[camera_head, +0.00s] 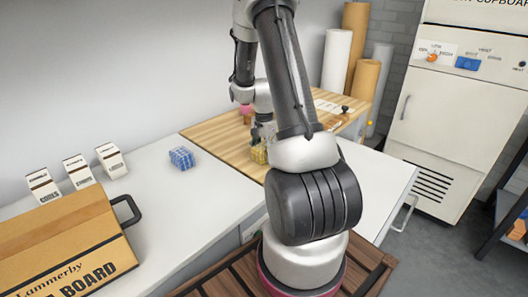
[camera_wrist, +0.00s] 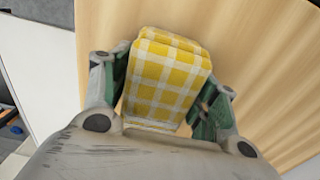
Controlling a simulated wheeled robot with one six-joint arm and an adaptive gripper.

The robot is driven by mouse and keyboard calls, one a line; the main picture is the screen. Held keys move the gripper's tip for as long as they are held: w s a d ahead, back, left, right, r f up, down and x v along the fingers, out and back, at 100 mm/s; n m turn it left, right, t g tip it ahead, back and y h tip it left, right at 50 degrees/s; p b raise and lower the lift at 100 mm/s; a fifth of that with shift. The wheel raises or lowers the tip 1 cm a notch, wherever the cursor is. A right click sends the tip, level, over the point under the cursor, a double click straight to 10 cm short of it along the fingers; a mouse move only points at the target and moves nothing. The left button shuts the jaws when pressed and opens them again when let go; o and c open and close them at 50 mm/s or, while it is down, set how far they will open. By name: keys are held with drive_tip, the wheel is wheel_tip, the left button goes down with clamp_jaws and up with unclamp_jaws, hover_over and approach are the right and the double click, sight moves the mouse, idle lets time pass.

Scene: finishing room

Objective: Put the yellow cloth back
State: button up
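The yellow cloth (camera_wrist: 168,78) is a folded yellow-and-white checked bundle. In the wrist view it fills the space between the two fingers of my gripper (camera_wrist: 172,92), with a green-padded finger against each side. My gripper appears shut on it. In the head view the yellow cloth (camera_head: 259,154) shows small, under my gripper (camera_head: 262,134), at the wooden worktop (camera_head: 215,139); my arm partly hides it. I cannot tell whether it touches the wood.
A blue checked cloth (camera_head: 181,158) lies on the white counter (camera_head: 165,205). Several small white boxes (camera_head: 77,170) and a cardboard box (camera_head: 60,245) with a black handle stand left. A pink object (camera_head: 246,109) and paper rolls (camera_head: 336,60) are behind. A white cabinet (camera_head: 450,110) stands right.

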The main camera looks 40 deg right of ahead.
sight(264, 145)
drive_tip(key=shift+o, duration=0.7)
wheel_tip(264, 145, up, 12)
drive_tip(key=s+a+r+n+t, duration=0.3)
drive_tip(key=s+a+r+n, duration=0.8)
drive_tip(key=s+a+r, duration=0.4)
drive_tip(key=s+a+r+n+t, duration=0.1)
drive_tip(key=s+a+r+n, duration=0.1)
drive_tip(key=s+n, duration=0.3)
drive_tip(key=shift+s+a+r, duration=0.15)
drive_tip(key=shift+s+a, duration=0.2)
drive_tip(key=shift+s, duration=0.45)
drive_tip(key=shift+c, duration=0.2)
